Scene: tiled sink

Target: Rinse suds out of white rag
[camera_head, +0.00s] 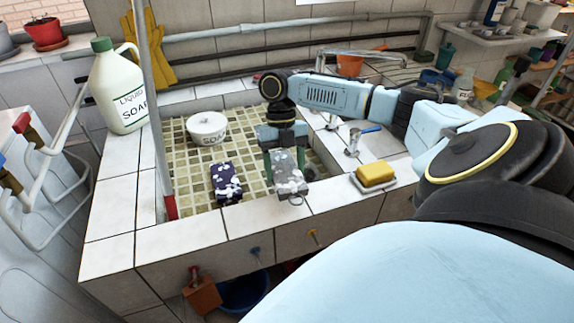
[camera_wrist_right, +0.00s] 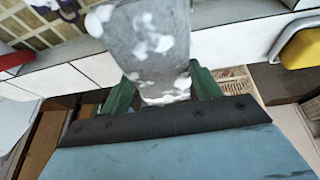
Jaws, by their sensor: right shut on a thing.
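The white rag (camera_head: 289,181) looks greyish and carries white suds. My right gripper (camera_head: 287,163) is shut on it from above, over the front of the tiled basin (camera_head: 190,160) near its front edge. In the right wrist view the rag (camera_wrist_right: 150,45) sits between the green fingers of my right gripper (camera_wrist_right: 160,90), with suds blobs on its face. A dark purple rag (camera_head: 226,182) with white suds lies in the basin to the left. I cannot tell whether the held rag touches the tiles. My left gripper is not in view.
A white soap bowl (camera_head: 207,128) stands in the basin. A liquid soap jug (camera_head: 117,88) stands at the back left. A pole (camera_head: 152,100) rises at the left.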

